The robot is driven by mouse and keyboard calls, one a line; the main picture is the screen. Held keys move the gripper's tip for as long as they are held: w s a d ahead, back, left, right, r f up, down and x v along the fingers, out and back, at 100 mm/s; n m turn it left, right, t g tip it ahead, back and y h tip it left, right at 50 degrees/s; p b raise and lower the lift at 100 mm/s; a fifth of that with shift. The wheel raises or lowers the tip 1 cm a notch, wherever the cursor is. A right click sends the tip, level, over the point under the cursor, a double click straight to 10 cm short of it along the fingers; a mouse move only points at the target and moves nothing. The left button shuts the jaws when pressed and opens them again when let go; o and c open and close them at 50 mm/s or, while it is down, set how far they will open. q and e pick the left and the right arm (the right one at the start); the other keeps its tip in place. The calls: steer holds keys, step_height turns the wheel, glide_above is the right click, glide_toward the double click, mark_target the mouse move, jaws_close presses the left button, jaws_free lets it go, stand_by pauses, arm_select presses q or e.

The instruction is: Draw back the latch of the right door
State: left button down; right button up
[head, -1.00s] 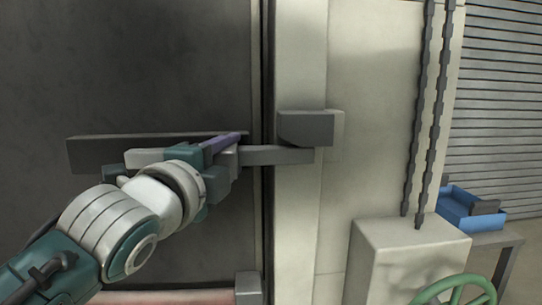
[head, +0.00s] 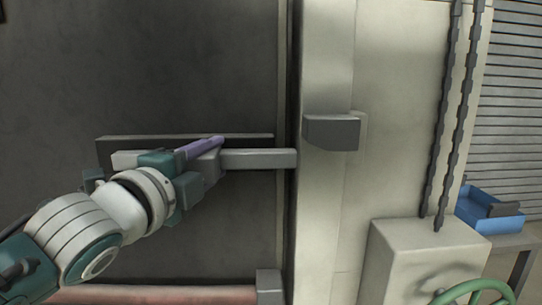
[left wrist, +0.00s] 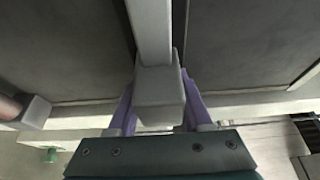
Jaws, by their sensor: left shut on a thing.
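The latch of the dark door (head: 190,60) is a grey bar (head: 258,159) lying level across the door face. Its right end stops just left of the grey keeper block (head: 332,133) on the pale frame, clear of it. My left gripper (head: 212,152) has its purple fingers shut on the latch's grip block, partly hidden by the fingers in the head view. In the left wrist view the grip block (left wrist: 160,97) sits between the two purple fingers, with the bar (left wrist: 151,30) running up from it. My right gripper is not in view.
A dark rail (head: 250,142) lies behind the bar. Right of the pale frame (head: 325,220) are hanging chains (head: 447,110), a pale box (head: 425,245), a green wheel (head: 475,290) and a blue bin (head: 488,215) on a table. A reddish bar (head: 170,294) crosses low on the door.

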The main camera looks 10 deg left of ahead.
arm_select(q)
steer(key=shift+a, duration=0.25)
steer(key=shift+c, duration=1.6)
jaws_free()
steer(key=shift+s, duration=0.2)
steer(key=s+a+b, duration=0.1)
steer(key=s+b, duration=0.1)
steer(key=s, duration=0.7)
steer(key=shift+s, duration=0.3)
